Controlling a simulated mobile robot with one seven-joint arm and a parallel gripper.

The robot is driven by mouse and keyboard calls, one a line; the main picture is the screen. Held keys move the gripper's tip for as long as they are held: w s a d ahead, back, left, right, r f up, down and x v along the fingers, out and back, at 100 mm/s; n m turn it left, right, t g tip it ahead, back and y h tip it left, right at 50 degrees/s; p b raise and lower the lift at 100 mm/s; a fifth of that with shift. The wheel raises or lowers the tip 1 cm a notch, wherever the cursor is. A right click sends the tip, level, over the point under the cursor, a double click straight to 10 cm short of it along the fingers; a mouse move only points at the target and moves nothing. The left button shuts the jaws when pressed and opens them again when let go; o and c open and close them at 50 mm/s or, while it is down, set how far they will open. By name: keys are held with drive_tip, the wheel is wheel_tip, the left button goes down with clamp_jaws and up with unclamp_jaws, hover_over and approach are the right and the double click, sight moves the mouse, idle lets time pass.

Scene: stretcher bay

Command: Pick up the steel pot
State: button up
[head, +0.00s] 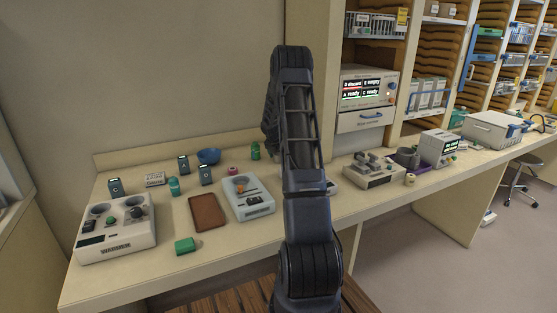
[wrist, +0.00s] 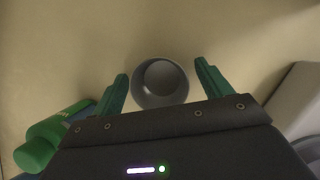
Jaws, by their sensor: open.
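A round grey vessel, seen from above and looking like the steel pot (wrist: 161,92), stands on the pale worktop in the wrist view. My gripper (wrist: 162,73) has its green fingers apart, one on each side of the pot in the picture. No finger visibly touches it, and the height gap is hard to judge. In the head view my arm covers the spot, so neither this pot nor the fingertips show clearly there.
A green bottle (wrist: 55,135) lies close to the left finger in the wrist view; it seems to be the green container (head: 255,151) beside my arm. A pale box edge (wrist: 297,98) is at the right.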

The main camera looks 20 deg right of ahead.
drive_tip(key=c, duration=1.1)
drive_tip(key=shift+r, duration=0.15)
